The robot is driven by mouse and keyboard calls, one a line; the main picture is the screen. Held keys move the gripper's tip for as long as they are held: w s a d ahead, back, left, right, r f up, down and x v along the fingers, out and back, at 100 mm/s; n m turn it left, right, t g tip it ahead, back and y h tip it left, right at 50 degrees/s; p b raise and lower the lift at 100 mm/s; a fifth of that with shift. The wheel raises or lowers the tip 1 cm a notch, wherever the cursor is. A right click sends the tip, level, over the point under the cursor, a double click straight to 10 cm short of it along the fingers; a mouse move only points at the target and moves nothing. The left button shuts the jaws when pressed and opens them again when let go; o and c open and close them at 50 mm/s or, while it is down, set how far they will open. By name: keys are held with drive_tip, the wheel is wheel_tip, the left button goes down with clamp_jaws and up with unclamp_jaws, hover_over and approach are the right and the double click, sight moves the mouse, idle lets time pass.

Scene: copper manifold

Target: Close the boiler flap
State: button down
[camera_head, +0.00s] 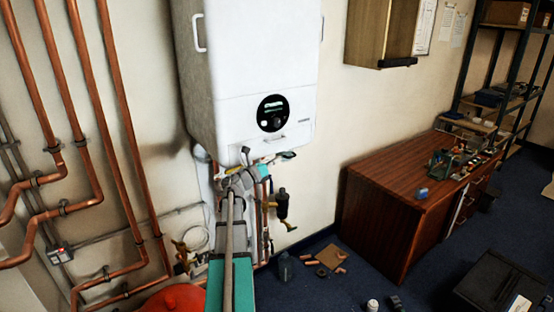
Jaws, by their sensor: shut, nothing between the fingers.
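The white boiler (235,60) hangs on the wall at top centre. Its lower front panel (240,120) carries a round black dial (272,113) and a small handle (275,138) near the bottom edge. A thin seam runs above this panel. It looks about flush with the front, but I cannot tell whether the flap is fully closed. My arm reaches up from the bottom of the picture. My gripper (264,160) is shut and empty just under the boiler's lower edge. It is small here, and I cannot tell whether it touches the panel.
Copper pipes (121,150) run along the left wall. Pipes and valves hang under the boiler. A red vessel (172,300) stands low at left. A wooden desk (385,215) and a wall cabinet (383,32) are at right. Loose parts lie on the blue floor.

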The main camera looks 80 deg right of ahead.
drive_tip(key=b+v, duration=0.1)
drive_tip(key=v, duration=0.7)
drive_tip(key=shift+a, duration=0.35)
drive_tip(key=shift+w+r, duration=0.1)
drive_tip(key=w+a+f+m+t+y, duration=0.25)
drive_tip(key=w+a+f+t, duration=0.2)
drive_tip(key=w+a, duration=0.55)
drive_tip(key=w+a+f+m+t+y, duration=0.2)
drive_tip(key=w+a+f+m+t, duration=0.15)
drive_tip(key=w+a+f, duration=0.45)
drive_tip(key=w+a+f+m+t+y, duration=0.2)
drive_tip(key=w+a+f+m+t, duration=0.15)
drive_tip(key=w+a, duration=0.85)
drive_tip(key=w+a+f+m+y, duration=0.1)
drive_tip(key=a+f+y, duration=0.1)
drive_tip(key=a, duration=1.1)
drive_tip(key=w+a+f+m+t+y, duration=0.1)
drive_tip(key=a+y, duration=0.3)
drive_tip(key=a, duration=1)
drive_tip(key=w+a+f+m+y, duration=0.3)
drive_tip(key=a, duration=1.1)
drive_tip(key=shift+a+f+t, duration=0.15)
drive_tip(key=shift+f+t, duration=0.15)
drive_tip(key=shift+t, duration=0.05)
